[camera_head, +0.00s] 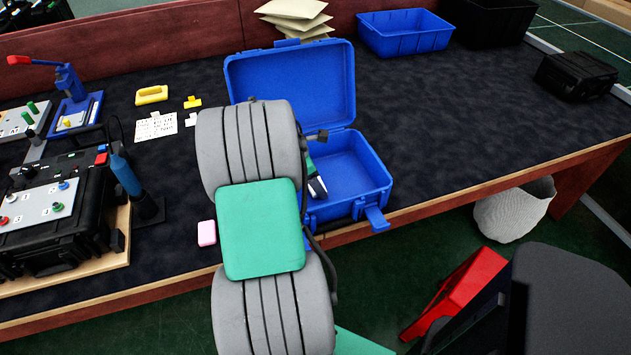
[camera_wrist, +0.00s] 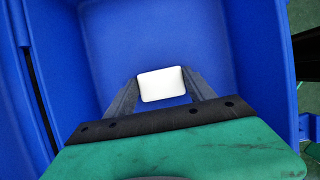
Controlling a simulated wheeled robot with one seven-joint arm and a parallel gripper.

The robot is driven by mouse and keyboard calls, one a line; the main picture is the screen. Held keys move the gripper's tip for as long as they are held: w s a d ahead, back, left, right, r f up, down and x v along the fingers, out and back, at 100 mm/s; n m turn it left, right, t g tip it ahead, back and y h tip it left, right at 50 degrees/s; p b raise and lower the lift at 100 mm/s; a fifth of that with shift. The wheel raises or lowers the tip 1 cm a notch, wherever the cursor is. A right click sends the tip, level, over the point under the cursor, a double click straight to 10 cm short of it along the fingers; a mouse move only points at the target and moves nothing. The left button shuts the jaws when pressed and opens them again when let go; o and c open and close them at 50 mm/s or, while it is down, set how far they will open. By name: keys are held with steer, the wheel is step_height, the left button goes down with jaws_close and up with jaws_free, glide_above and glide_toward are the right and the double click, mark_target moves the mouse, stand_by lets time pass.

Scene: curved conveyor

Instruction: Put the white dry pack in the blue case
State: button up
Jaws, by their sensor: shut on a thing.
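The blue case (camera_head: 372,168) stands open on the table, its lid (camera_head: 292,85) raised at the back. In the wrist view, blue case walls (camera_wrist: 245,60) surround my gripper. My gripper (camera_wrist: 161,86) is shut on the white dry pack (camera_wrist: 162,84), which sits between its two dark fingers. The pack is over or inside the case; its height above the floor of the case is hard to tell. In the head view my arm hides the left part of the case and the pack; only part of my gripper (camera_head: 317,187) shows at the opening.
A blue bin (camera_head: 405,32), a stack of envelopes (camera_head: 295,12) and a black case (camera_head: 576,75) stand farther back. The dark table is clear right of the blue case.

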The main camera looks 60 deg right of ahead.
steer(key=shift+f, duration=0.2)
steer(key=o, duration=1.3)
steer(key=p+v, duration=0.2)
steer(key=v, duration=1)
steer(key=w+a+r+m+t, duration=0.1)
steer(key=w+a+m+t, duration=0.1)
steer(key=w+a, duration=0.45)
steer(key=w+a+r+m+t, duration=0.15)
steer(key=w+a, duration=0.25)
steer(key=a, duration=0.5)
steer(key=a+m+y, duration=0.1)
steer(key=a, duration=0.7)
steer(key=s+a+f+m+t+y, duration=0.1)
steer(key=a+m, duration=0.1)
steer(key=a, duration=0.6)
steer(key=s+a+m+t+y, duration=0.1)
steer(key=a+m, duration=0.1)
steer(key=a, duration=0.7)
steer(key=shift+s+f, duration=0.25)
steer(key=shift+f, duration=0.1)
